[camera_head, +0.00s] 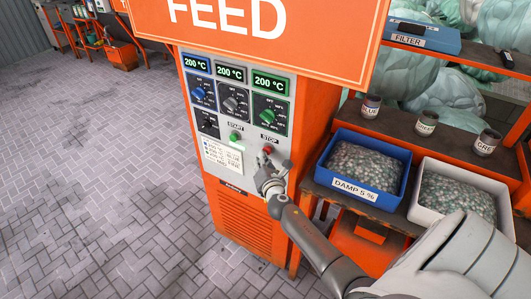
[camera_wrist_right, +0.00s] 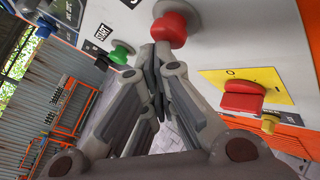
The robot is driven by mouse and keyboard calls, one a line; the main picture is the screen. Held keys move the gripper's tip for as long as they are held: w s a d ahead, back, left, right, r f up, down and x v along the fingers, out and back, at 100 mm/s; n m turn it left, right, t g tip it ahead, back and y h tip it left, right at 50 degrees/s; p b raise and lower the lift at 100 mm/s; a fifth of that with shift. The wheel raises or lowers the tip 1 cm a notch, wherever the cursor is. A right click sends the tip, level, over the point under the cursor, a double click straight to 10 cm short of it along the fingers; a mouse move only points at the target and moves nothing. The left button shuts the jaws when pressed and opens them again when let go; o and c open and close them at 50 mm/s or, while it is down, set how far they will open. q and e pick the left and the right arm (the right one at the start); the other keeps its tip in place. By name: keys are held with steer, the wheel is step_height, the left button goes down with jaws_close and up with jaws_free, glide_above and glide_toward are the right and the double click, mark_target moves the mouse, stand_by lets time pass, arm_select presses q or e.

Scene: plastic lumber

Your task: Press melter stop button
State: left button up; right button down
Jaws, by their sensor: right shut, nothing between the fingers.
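The red stop button (camera_head: 267,150) sits under the STOP label at the lower right of the grey control panel (camera_head: 211,125). In the right wrist view the same red mushroom button (camera_wrist_right: 168,26) is at the top centre. My right gripper (camera_head: 268,160) is shut and empty, just below the button in the head view. In the wrist view its fingertips (camera_wrist_right: 158,52) overlap the button's lower edge; I cannot tell whether they touch it or how far it is pressed. My left gripper is not in view.
The green start button (camera_head: 236,136) is left of the stop button. In the wrist view a red switch (camera_wrist_right: 243,94) on a yellow plate is at the right. A blue bin (camera_head: 372,141) and a white bin (camera_head: 425,199) stand on the shelf right of the cabinet.

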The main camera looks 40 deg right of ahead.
steer(key=shift+w+d, duration=0.1)
steer(key=shift+d, duration=0.15)
stand_by(0.3)
steer(key=shift+a, duration=0.1)
steer(key=shift+s+a, duration=0.4)
steer(key=shift+a, duration=0.35)
steer(key=shift+s+a, duration=0.3)
steer(key=shift+a, duration=0.5)
steer(key=shift+s+a, duration=0.35)
steer(key=shift+a, duration=0.4)
steer(key=shift+s+a, duration=0.3)
steer(key=shift+a, duration=0.5)
